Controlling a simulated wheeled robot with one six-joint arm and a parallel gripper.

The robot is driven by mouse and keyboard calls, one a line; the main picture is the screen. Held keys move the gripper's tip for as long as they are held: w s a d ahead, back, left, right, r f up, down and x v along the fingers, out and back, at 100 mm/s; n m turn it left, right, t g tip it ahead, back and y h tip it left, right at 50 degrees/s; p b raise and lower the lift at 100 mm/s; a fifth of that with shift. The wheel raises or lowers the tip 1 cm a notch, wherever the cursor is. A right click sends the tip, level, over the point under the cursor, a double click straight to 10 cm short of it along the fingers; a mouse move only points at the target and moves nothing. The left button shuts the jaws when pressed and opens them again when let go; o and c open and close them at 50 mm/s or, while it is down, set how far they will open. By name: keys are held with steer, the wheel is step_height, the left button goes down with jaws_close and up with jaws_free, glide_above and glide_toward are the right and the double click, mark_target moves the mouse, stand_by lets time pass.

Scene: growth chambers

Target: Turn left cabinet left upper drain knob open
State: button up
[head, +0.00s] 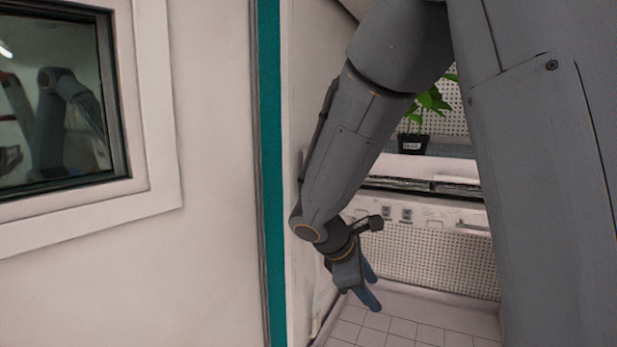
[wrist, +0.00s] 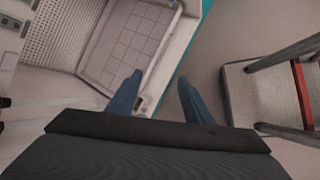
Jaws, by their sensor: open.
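My gripper (head: 373,288) hangs inside the open cabinet in the head view, its two blue fingers pointing down and right above the tiled floor. The wrist view shows the same gripper (wrist: 160,79) with its fingers spread and nothing between them. The cabinet interior (head: 430,262) has a perforated back wall and a ledge. Small grey fittings (head: 406,214) sit on the panel under the ledge, right of my wrist. They are too small to tell whether one is the drain knob. My arm hides part of the interior.
A potted plant (head: 413,143) stands on the upper shelf. The cabinet's white door (head: 215,240), with a dark window and teal edge, fills the left. A tiled floor tray (wrist: 125,45) lies ahead in the wrist view. A rack (wrist: 262,92) stands at right.

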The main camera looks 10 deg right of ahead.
steer(key=w+a+r+n+t+h+b, duration=0.1)
steer(key=w+r+n+t+h, duration=0.2)
steer(key=w, duration=0.5)
steer(key=w+a+r+n+t+h, duration=0.1)
steer(key=w+a+r+n+t, duration=0.15)
steer(key=w+r+n, duration=0.45)
steer(key=w+a+r+n+t, duration=0.5)
steer(key=w+a+r+t, duration=0.3)
steer(key=w, duration=0.3)
steer(key=w+d+r+g+p, duration=0.1)
steer(key=w+d, duration=0.3)
steer(key=w, duration=0.2)
steer(key=shift+w+d, duration=0.2)
steer(key=shift+w, duration=0.05)
steer(key=c, duration=1.1)
steer(key=shift+o, duration=0.2)
